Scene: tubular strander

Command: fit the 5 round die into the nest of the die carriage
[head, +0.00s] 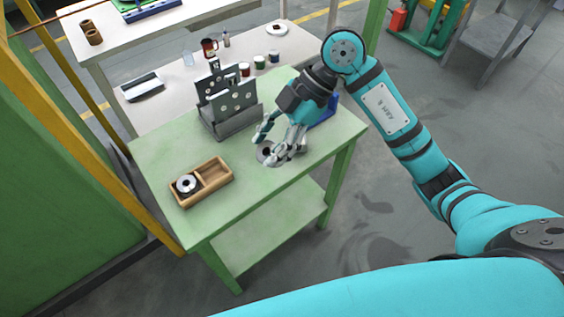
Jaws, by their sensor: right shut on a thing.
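My right gripper (272,150) is low over the right half of the green table (160,155). It is shut on a grey round die (263,155), which is partly hidden by the fingers. I cannot tell whether the die touches the tabletop. Another round die (186,184), with a dark ring and pale face, lies in the left compartment of a wooden tray (208,203); the right compartment looks empty. A blue object (325,113) is mostly hidden behind my right gripper. I cannot make out the die carriage or its nest for sure. My left gripper is out of view.
A grey rack (238,125) with upright holed plates stands at the table's back, left of my right gripper. A white bench (160,112) behind holds several small pots, a red-and-black can (209,47) and a pale tray (143,88). The green table's front middle is clear.

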